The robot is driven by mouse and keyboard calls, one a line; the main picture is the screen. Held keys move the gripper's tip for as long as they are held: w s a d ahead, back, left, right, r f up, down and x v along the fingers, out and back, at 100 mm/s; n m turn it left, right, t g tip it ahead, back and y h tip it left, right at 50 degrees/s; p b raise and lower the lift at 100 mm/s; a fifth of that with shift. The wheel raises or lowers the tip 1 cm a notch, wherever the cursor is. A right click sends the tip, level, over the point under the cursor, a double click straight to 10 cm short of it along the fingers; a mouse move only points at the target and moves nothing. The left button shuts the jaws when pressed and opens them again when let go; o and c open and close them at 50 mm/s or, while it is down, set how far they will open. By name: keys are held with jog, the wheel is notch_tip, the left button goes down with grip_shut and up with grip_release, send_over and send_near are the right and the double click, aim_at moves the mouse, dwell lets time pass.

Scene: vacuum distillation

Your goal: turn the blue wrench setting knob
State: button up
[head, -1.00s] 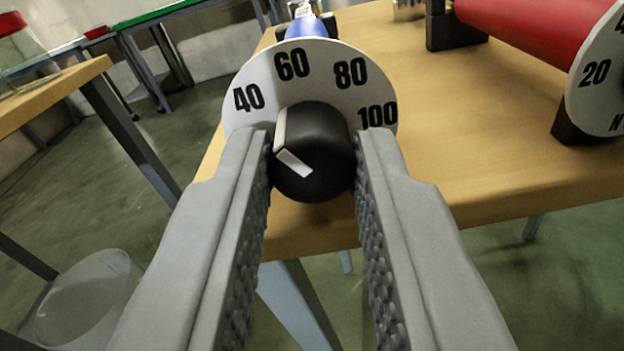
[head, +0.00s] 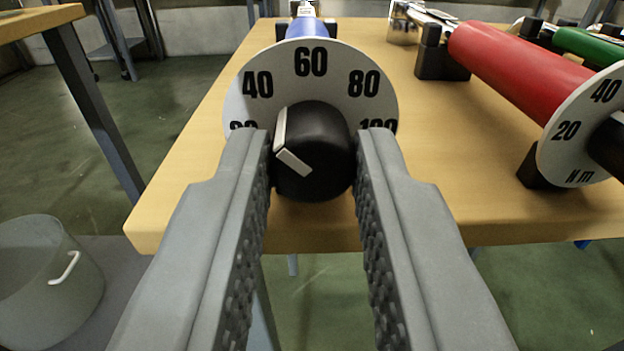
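The blue wrench (head: 306,27) lies lengthwise on the table, its far part showing behind a round white dial (head: 340,84). The dial reads 40, 60 and 80 along its top, with 20 and 100 partly hidden by my fingers. The black setting knob (head: 322,150) sticks out from the dial toward me. Its white mark is on the upper left and points roughly toward 40. My gripper (head: 314,160) is shut on the knob, one grey ridged finger on each side.
A red wrench (head: 515,75) with its own dial lies to the right, and a green wrench (head: 590,48) beyond it. The wooden table (head: 420,140) ends just below the knob. A grey bin (head: 45,285) stands at the lower left.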

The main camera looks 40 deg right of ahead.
jog(key=o, duration=0.4)
jog(key=shift+f, duration=0.1)
jog(key=shift+o, duration=0.2)
jog(key=shift+s, duration=0.1)
jog(key=v, duration=1.7)
jog(key=shift+s+a, duration=0.1)
jog(key=s+a+r+n+t+y, duration=0.2)
jog(key=s+a+r+y, duration=0.3)
jog(key=r, duration=0.6)
jog(key=s+a+r+n+t+y, duration=0.1)
jog(key=s+a+r+n+y, duration=0.15)
jog(key=s+a+r, duration=0.6)
jog(key=s+r+n+y, duration=0.1)
jog(key=s+r, duration=0.5)
jog(key=s, duration=0.4)
jog(key=s+r+n+y, duration=0.1)
jog(key=s+r+y, duration=0.1)
jog(key=s+r, duration=0.4)
jog(key=s, duration=0.4)
jog(key=shift+a+r+n, duration=0.25)
jog(key=shift+n, duration=0.1)
